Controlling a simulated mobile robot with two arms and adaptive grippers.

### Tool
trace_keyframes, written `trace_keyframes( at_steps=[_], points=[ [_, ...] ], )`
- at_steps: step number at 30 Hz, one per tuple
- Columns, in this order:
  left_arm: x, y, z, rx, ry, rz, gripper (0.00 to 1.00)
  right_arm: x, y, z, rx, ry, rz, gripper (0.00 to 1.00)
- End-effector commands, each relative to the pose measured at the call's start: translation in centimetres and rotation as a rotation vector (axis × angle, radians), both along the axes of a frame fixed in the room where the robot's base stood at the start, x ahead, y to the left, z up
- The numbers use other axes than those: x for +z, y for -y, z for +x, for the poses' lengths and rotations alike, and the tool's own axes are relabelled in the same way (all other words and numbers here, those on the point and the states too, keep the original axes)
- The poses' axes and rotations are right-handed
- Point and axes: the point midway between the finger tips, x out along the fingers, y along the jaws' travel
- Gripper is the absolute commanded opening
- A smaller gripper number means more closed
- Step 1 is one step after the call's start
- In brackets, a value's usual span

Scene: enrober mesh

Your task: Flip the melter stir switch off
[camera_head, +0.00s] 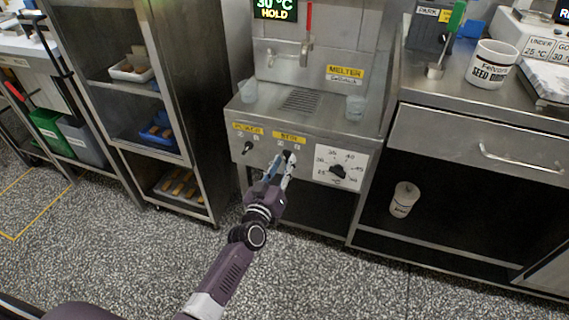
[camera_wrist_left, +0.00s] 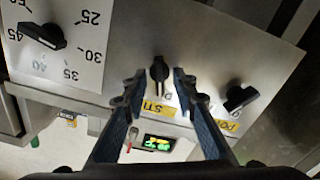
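The melter (camera_head: 312,100) is a steel unit with a yellow MELTER label and a front panel. Its stir switch (camera_wrist_left: 159,70) is a small black knob above the yellow STIR label (camera_wrist_left: 158,108) in the upside-down left wrist view. The knob's bar stands nearly upright in that view. In the head view my gripper covers the switch. My left gripper (camera_head: 288,158) is at the panel, pointing at the switch. In the wrist view its two fingers (camera_wrist_left: 158,82) are apart, one on each side of the knob, with gaps visible. Contact cannot be seen. My right gripper is not in view.
The power switch (camera_head: 248,147) sits left of the stir switch, its knob slanted in the wrist view (camera_wrist_left: 240,97). A temperature dial (camera_head: 338,171) is on the right. Two translucent cups (camera_head: 355,107) stand on the melter. A steel rack (camera_head: 205,120) stands left and a counter (camera_head: 470,125) right.

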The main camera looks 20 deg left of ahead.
Motion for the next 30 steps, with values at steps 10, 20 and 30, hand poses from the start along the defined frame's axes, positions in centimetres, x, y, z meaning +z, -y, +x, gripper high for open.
trace_keyframes(
  at_steps=[10,20,30],
  points=[
    [-0.03,0.06,1.08,0.0,-0.001,-0.001,0.26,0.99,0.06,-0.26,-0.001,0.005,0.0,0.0],
    [0.0,0.06,1.08,0.0,-0.001,-0.001,0.0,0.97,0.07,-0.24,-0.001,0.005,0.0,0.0],
    [0.07,0.05,1.1,0.0,-0.003,-0.06,0.0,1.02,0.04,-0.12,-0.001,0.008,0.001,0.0]
  ],
)
